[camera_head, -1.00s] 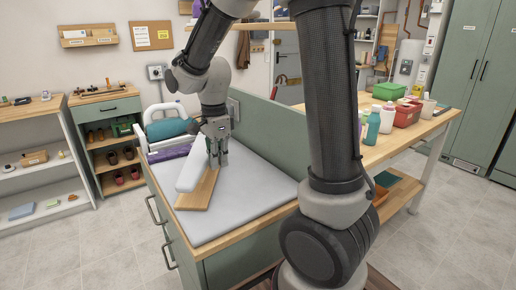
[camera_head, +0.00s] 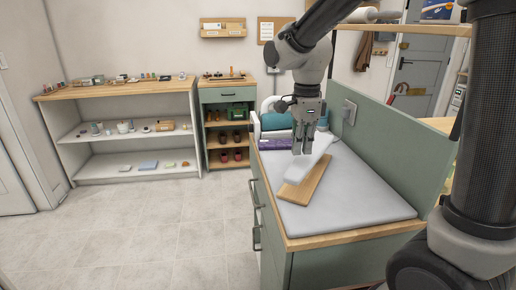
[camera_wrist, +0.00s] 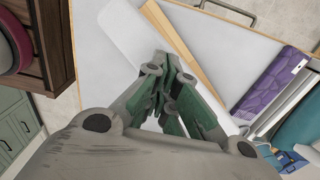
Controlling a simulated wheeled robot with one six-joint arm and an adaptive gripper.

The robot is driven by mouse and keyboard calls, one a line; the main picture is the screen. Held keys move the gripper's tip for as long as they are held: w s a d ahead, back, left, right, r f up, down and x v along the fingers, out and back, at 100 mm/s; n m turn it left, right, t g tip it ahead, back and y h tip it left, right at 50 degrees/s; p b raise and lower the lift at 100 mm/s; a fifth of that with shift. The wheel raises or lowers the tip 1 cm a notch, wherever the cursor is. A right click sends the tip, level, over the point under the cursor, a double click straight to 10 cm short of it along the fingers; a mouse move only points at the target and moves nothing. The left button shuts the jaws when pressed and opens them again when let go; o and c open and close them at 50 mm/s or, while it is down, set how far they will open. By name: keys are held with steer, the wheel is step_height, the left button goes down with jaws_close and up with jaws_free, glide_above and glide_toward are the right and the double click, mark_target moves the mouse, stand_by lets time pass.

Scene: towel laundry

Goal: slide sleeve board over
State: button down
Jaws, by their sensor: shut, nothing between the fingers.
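The sleeve board lies slantwise on the grey top of the green cabinet. Its white padded arm (camera_head: 320,153) rises over a pale wooden base (camera_head: 307,184). In the wrist view the white arm (camera_wrist: 125,34) and wooden base (camera_wrist: 178,36) run towards the fingers. My gripper (camera_head: 302,151) is shut and empty, pointing down by the left side of the padded arm. In the wrist view my gripper (camera_wrist: 168,68) hides part of the board. I cannot tell whether the fingers touch it.
A purple folded item (camera_head: 271,152) and a white basket (camera_head: 262,130) with a teal towel (camera_head: 277,121) lie behind. A green panel (camera_head: 378,143) bounds the right side. The grey top (camera_head: 350,205) is clear at front right.

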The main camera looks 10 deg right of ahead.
steer(key=a, duration=1.2)
steer(key=w+d+n, duration=0.1)
steer(key=w+d, duration=0.4)
steer(key=d, duration=0.6)
steer(key=w+d+n, duration=0.1)
steer(key=w+d, duration=0.5)
steer(key=d, duration=0.4)
steer(key=w+d+n, duration=0.2)
steer(key=w+d, duration=0.3)
steer(key=d, duration=0.6)
step_height(320, 180, down, 5)
steer(key=shift+d+f, duration=0.15)
steer(key=shift+s+a, duration=0.1)
steer(key=shift+a, duration=0.4)
